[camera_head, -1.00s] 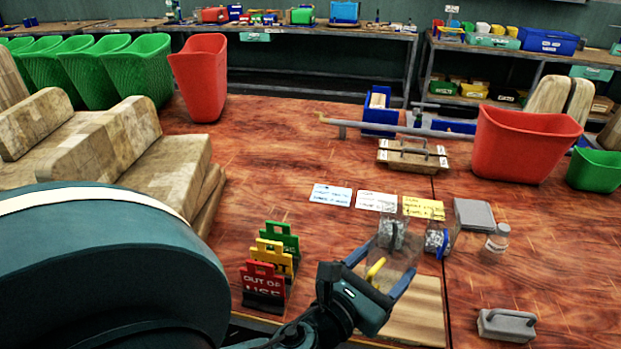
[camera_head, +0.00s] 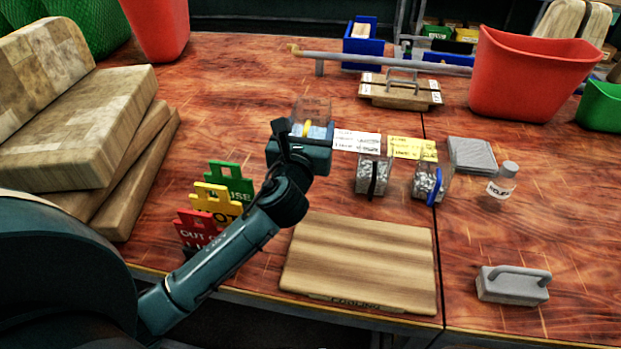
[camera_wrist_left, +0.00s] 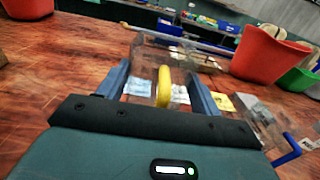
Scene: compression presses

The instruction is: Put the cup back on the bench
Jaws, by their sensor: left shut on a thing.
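A clear cup (camera_head: 314,108) with a yellow handle is held in my left gripper (camera_head: 309,130), which is shut on it. In the left wrist view the cup (camera_wrist_left: 172,52) stands between the two fingers (camera_wrist_left: 160,88), its yellow handle toward me. It looks empty and roughly upright. The gripper is over the bench (camera_head: 250,110), at the left end of the row of cards. I cannot tell whether the cup's base touches the bench. Two similar cups with metal bits stand to the right, one with a black handle (camera_head: 362,174), one with a blue handle (camera_head: 421,180). My right gripper is out of view.
A wooden board (camera_head: 360,260) lies at the front edge. Red, yellow and green signs (camera_head: 215,200) stand left of my arm. White (camera_head: 357,141) and yellow (camera_head: 411,148) cards lie nearby. A bottle (camera_head: 502,182) and grey handled block (camera_head: 513,286) stand right. Bare bench lies behind the gripper.

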